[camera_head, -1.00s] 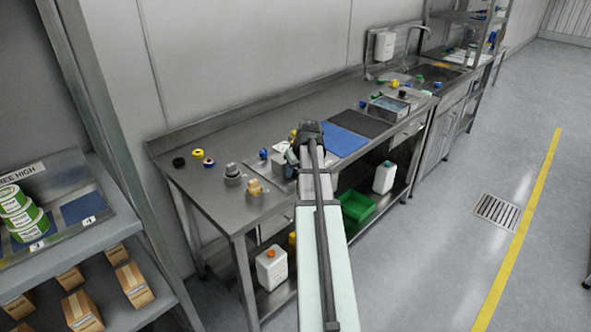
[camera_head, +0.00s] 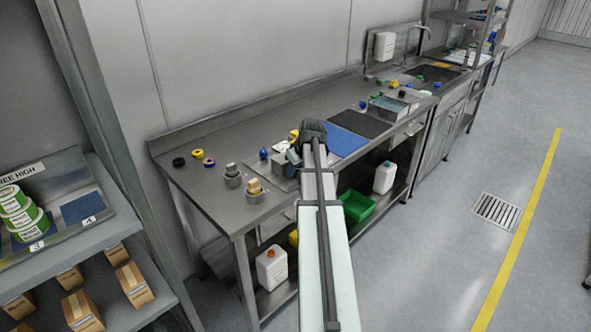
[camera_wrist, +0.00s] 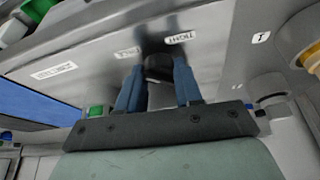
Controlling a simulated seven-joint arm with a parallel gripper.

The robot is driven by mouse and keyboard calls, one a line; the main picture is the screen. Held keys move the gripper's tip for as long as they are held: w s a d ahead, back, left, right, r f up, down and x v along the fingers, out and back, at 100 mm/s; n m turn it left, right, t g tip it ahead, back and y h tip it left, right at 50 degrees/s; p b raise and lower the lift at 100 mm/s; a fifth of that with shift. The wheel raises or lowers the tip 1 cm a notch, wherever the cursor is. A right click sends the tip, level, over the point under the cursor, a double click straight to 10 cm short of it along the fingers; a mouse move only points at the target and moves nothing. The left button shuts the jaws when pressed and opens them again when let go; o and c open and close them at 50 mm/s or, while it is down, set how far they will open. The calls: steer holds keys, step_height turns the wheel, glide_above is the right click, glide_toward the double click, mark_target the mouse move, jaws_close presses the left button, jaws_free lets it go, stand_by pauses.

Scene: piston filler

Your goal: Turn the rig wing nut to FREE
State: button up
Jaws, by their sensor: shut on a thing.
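In the wrist view, my gripper (camera_wrist: 159,72) has its two blue fingers on either side of a dark wing nut (camera_wrist: 158,66) and is shut on it. The nut sits on a steel rig plate (camera_wrist: 215,50). A TIGHT label (camera_wrist: 180,37) is just above and to the right of the nut, and a label that seems to read FREE (camera_wrist: 128,52) is to its left. Which label the nut points at cannot be told, as the fingers cover its sides. In the head view, my arm hides the nut and the fingertips.
The steel bench (camera_head: 222,147) holds two round fittings (camera_head: 233,177), small coloured caps (camera_head: 197,153) and a blue mat (camera_head: 346,141) right of my wrist. A shelf rack with green-labelled tins (camera_head: 20,215) stands at left. The floor on the right is open.

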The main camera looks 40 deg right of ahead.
steer(key=shift+n+y, duration=0.3)
steer(key=shift+n, duration=0.4)
steer(key=o, duration=0.8)
steer(key=v, duration=1.4)
steer(key=shift+d+f, duration=0.1)
